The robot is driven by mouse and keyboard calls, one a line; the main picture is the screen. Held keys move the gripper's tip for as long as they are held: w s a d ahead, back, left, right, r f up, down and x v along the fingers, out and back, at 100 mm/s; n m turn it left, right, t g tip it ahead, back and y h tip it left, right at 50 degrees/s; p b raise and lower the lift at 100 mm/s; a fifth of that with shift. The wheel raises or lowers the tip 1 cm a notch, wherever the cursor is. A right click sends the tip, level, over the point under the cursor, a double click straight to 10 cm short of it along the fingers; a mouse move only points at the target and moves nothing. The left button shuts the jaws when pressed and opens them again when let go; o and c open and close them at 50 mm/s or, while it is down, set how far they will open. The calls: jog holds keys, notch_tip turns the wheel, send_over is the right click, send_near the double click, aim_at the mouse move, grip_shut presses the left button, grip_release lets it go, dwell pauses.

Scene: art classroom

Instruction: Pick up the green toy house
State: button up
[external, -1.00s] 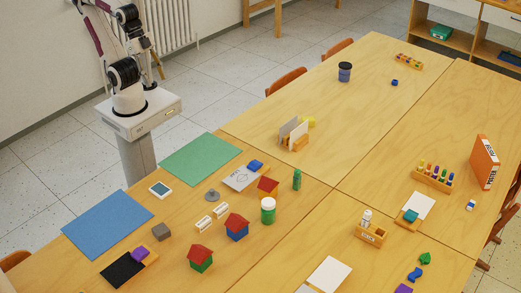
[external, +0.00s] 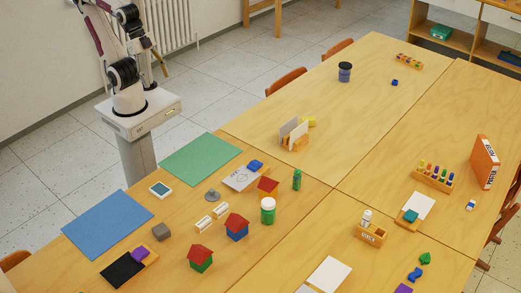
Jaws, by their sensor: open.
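The green toy house (external: 201,265) has a green body and a red roof. It stands upright near the front of the table, left of the blue toy house. My gripper (external: 163,69) is small at the upper left, beside my arm above the robot's base. It is open and far from the green house, with nothing seen in it. Its fingertips are too small to make out clearly.
A blue toy house (external: 237,234) with a red roof stands close by, up and to the right. White rolls (external: 203,223), a grey block (external: 161,231) and a black sheet (external: 121,271) lie around. The blue mat (external: 107,224) is bare.

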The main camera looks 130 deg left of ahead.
jog(key=w+a+m+y, duration=0.2)
jog(key=w+m, duration=0.2)
jog(key=w, duration=0.4)
jog(key=w+a+m+y, duration=0.2)
jog(key=w+m+y, duration=0.15)
jog(key=w, duration=0.45)
jog(key=w+d+f+m+t+y, duration=0.1)
jog(key=w+d+f+m, duration=0.3)
jog(key=w, duration=0.5)
jog(key=w+d+f+m+t+y, duration=0.1)
jog(key=w+d+m, duration=0.3)
jog(key=w, duration=0.6)
jog(key=w+d+f+m+t+h, duration=0.2)
jog(key=w+d+f+m+t, duration=0.2)
jog(key=w+d+f+m, duration=0.8)
jog(key=d+f+m+h, duration=0.1)
jog(key=d+f+m, duration=0.1)
jog(key=d+f, duration=0.3)
jog(key=d+f+m+t+h, duration=0.1)
jog(key=d+f+m+h, duration=0.1)
jog(key=d+f, duration=0.3)
jog(key=d+f+m+h, duration=0.1)
jog(key=d+f+m, duration=0.2)
jog(key=d+f, duration=0.2)
jog(key=shift+s+d+f+t, duration=0.1)
jog(key=shift+s+d+t, duration=0.1)
jog(key=shift+d, duration=0.45)
jog(key=shift+s+d+t, duration=0.1)
jog(key=shift+d+t, duration=0.1)
jog(key=shift+d, duration=0.4)
